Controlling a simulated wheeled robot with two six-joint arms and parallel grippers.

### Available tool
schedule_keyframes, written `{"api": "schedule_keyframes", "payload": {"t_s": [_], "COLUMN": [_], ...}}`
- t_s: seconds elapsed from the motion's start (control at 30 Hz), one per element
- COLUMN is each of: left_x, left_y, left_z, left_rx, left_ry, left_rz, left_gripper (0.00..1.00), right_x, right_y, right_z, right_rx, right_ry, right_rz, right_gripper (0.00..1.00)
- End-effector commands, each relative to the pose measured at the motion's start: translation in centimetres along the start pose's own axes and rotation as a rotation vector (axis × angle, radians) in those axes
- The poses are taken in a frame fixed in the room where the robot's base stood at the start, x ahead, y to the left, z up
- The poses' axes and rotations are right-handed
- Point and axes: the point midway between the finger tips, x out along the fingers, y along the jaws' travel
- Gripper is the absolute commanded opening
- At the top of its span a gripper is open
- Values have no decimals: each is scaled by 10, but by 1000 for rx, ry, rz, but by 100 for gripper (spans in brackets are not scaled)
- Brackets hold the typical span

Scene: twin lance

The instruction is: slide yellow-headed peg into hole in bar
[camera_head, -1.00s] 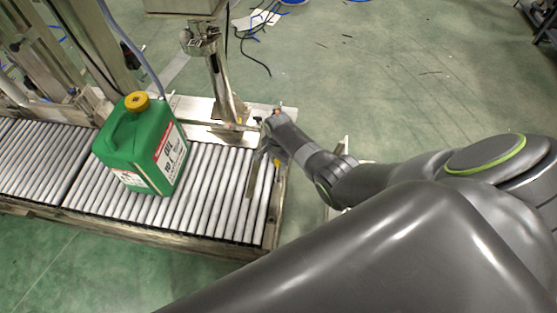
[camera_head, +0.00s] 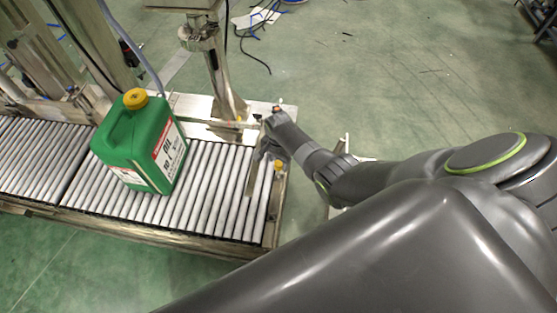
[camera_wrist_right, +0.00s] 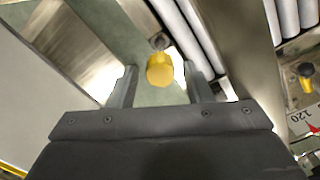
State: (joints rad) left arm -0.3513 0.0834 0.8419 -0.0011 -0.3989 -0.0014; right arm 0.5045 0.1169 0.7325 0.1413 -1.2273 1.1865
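The yellow-headed peg (camera_head: 278,163) shows as a small yellow spot at the right end of the roller conveyor in the head view. In the right wrist view its yellow head (camera_wrist_right: 160,70) sits between the two fingers of my right gripper (camera_wrist_right: 160,84), with a visible gap on each side. A small grey round part shows just beyond the head. My right gripper is open, and in the head view it is small and partly hidden by its own wrist. I cannot make out the bar's hole or the peg's shaft. My left gripper is not in view.
A green jerrycan (camera_head: 142,146) with a yellow cap stands on the conveyor rollers (camera_head: 205,190), left of my right gripper. A metal post (camera_head: 222,80) rises behind the conveyor. Green floor beyond is mostly clear.

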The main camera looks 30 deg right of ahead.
Motion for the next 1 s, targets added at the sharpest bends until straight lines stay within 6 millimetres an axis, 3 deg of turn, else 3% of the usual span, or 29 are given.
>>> {"api": "schedule_keyframes", "payload": {"t_s": [0.57, 1.0], "left_x": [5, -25], "left_y": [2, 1], "left_z": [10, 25], "left_rx": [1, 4], "left_ry": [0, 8], "left_rz": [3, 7], "left_gripper": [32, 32], "right_x": [-3, -102], "right_y": [0, -1], "right_z": [0, -1], "right_rx": [0, 0], "right_ry": [0, 2], "right_rz": [0, -4], "right_gripper": [53, 53]}}
